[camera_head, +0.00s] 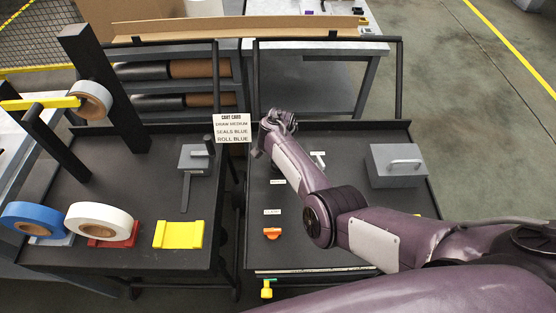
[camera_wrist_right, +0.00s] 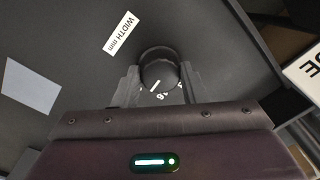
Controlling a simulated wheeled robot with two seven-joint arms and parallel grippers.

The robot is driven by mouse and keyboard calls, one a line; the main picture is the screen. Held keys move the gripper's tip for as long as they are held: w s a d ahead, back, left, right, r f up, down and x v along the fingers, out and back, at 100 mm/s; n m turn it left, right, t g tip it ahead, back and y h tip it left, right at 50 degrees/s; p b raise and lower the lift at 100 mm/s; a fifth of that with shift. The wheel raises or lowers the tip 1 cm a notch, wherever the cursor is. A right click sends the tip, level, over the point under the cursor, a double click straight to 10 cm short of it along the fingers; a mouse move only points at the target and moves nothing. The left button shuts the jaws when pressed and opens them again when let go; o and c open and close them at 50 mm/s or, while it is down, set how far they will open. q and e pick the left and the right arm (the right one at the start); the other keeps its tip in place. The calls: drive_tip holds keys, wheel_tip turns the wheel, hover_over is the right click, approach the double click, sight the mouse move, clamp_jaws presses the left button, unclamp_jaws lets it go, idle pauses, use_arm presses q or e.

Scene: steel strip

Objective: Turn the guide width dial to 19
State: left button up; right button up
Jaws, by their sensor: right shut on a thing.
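The guide width dial (camera_wrist_right: 158,66) is a round black knob in the wrist view, beside a white label reading "WIDTH mm" (camera_wrist_right: 118,33). A white pointer line shows on the dial's near side. White scale marks and a partly hidden number, perhaps 18 or 16, show below it; the exact setting is unclear. My right gripper (camera_wrist_right: 158,82) is shut on the dial, one finger on each side. In the head view my right arm reaches in from the right, and its gripper (camera_head: 256,152) is at the left edge of the right panel. The dial is hidden there. My left gripper is out of view.
The right panel (camera_head: 340,230) bears an orange clamp knob (camera_head: 272,233) and a grey box with a handle (camera_head: 396,164). A card sign (camera_head: 231,128) stands near my gripper. The left table holds a blue roll (camera_head: 35,220), a white roll (camera_head: 98,222) and a yellow block (camera_head: 178,235).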

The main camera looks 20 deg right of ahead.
drive_tip(key=shift+m, duration=0.9)
drive_tip(key=o, duration=1)
drive_tip(key=shift+f, duration=0.1)
drive_tip(key=r, duration=0.4)
drive_tip(key=r+p, duration=0.1)
drive_tip(key=r, duration=0.3)
drive_tip(key=shift+s+d, duration=0.1)
drive_tip(key=shift+s, duration=0.1)
drive_tip(key=shift+f, duration=0.1)
